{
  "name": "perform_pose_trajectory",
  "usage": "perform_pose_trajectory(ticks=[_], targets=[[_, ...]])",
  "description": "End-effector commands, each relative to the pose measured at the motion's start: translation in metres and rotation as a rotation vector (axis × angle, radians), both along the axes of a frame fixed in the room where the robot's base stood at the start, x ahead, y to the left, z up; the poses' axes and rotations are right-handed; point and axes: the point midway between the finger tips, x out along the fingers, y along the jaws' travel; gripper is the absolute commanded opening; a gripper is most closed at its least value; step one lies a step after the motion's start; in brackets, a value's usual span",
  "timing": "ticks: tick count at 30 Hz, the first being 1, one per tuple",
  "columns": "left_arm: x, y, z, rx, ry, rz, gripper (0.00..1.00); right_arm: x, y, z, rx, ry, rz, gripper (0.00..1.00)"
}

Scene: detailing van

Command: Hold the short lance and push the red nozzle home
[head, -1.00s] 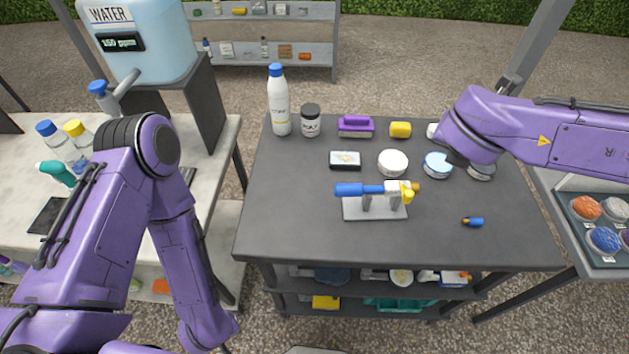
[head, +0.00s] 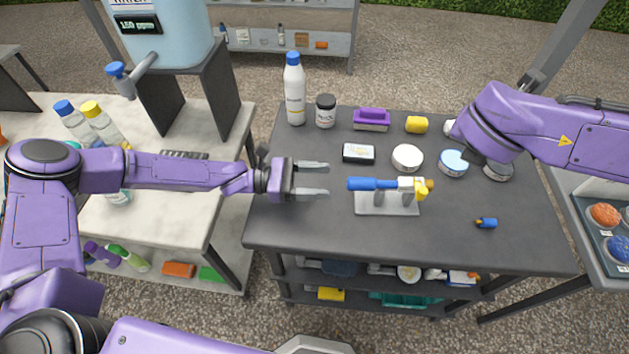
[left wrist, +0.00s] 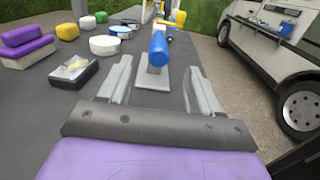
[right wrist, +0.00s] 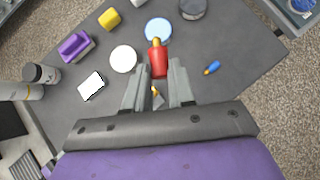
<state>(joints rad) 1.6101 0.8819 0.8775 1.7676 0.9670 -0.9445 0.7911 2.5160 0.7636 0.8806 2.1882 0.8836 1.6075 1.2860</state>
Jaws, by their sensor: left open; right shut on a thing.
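The short lance (head: 373,184) has a blue handle, a yellow part and a brass-coloured tip at the right. It lies level on a grey stand (head: 388,207) on the dark table. My left gripper (head: 326,179) is open and empty, just left of the handle's end, apart from it. In the left wrist view the blue handle end (left wrist: 158,48) shows ahead, between the open fingers. My right gripper (right wrist: 158,80) is shut on the red nozzle (right wrist: 158,60), which has an orange tip. In the head view, the right gripper and red nozzle are hidden behind my right arm.
A small blue nozzle (head: 487,223) lies right of the stand. Behind the lance are a black box (head: 358,153), a white tub (head: 407,157), a blue-lidded tub (head: 453,162), a purple brush (head: 371,119) and a white bottle (head: 294,92). The table front is clear.

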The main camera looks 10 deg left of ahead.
Motion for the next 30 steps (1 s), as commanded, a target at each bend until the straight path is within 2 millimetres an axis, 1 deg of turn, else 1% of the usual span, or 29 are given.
perform_pose_trajectory(ticks=[2, 5, 8, 12, 15, 19, 24, 30], targets=[[0.001, 0.003, -0.007, 0.002, 0.017, 0.007, 0.64, 0.000, 0.000, 0.000, 0.000, 0.000, 0.000, 0.00], [0.002, -0.006, -0.008, 0.002, 0.022, 0.007, 0.64, 0.000, 0.000, 0.000, 0.001, 0.000, -0.001, 0.00], [0.004, -0.025, -0.008, 0.003, 0.022, 0.005, 0.64, 0.000, 0.000, 0.000, 0.001, 0.000, -0.001, 0.00], [0.009, -0.059, -0.008, 0.003, 0.022, 0.004, 0.64, 0.000, 0.000, 0.000, 0.000, 0.000, 0.000, 0.00], [0.012, -0.080, -0.008, 0.004, 0.022, 0.005, 0.64, 0.000, 0.000, 0.000, 0.000, 0.000, 0.000, 0.00], [0.016, -0.101, -0.008, 0.005, 0.021, 0.007, 0.64, 0.000, 0.000, 0.000, 0.000, 0.000, 0.000, 0.00], [0.019, -0.113, -0.008, 0.005, 0.019, 0.008, 0.64, 0.000, 0.000, 0.000, 0.000, 0.000, 0.000, 0.00], [0.019, -0.114, -0.008, 0.005, 0.019, 0.009, 0.64, 0.000, 0.000, 0.000, 0.000, 0.000, 0.000, 0.00]])
